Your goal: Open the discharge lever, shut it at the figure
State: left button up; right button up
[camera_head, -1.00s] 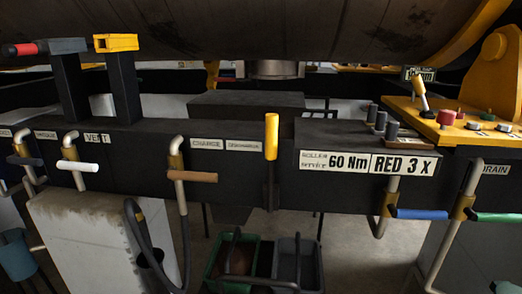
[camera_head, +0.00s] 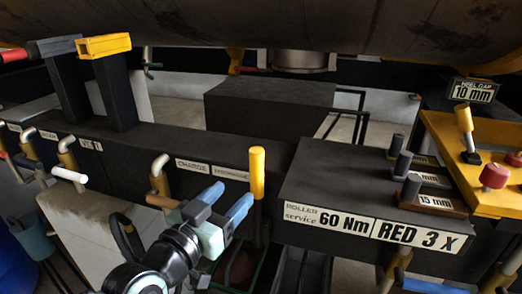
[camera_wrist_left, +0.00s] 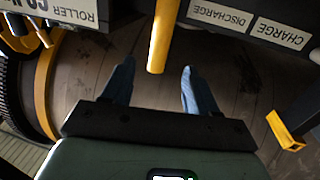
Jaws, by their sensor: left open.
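The discharge lever is a yellow upright handle (camera_head: 257,172) on the front of the dark beam, just right of the DISCHARGE label (camera_head: 230,173). My left gripper (camera_head: 227,202) has blue fingers spread apart and sits just left of the handle, with nothing held. In the left wrist view the scene is upside down. There the yellow handle (camera_wrist_left: 162,38) reaches into the gap in front of the open fingers (camera_wrist_left: 157,82), and I cannot tell any contact. The lever's lower part is partly hidden in the head view. My right gripper is not in view.
A CHARGE label (camera_head: 192,166) and a tan-handled valve (camera_head: 160,185) are left of the lever, partly behind my arm. A dark box with the ROLLER service 60 Nm sign (camera_head: 325,218) juts out to the right. A yellow console (camera_head: 452,142) stands farther right.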

aim_at(261, 163)
pick_arm(q)
jog(key=x, duration=1.3)
jog(key=shift+r, duration=0.3)
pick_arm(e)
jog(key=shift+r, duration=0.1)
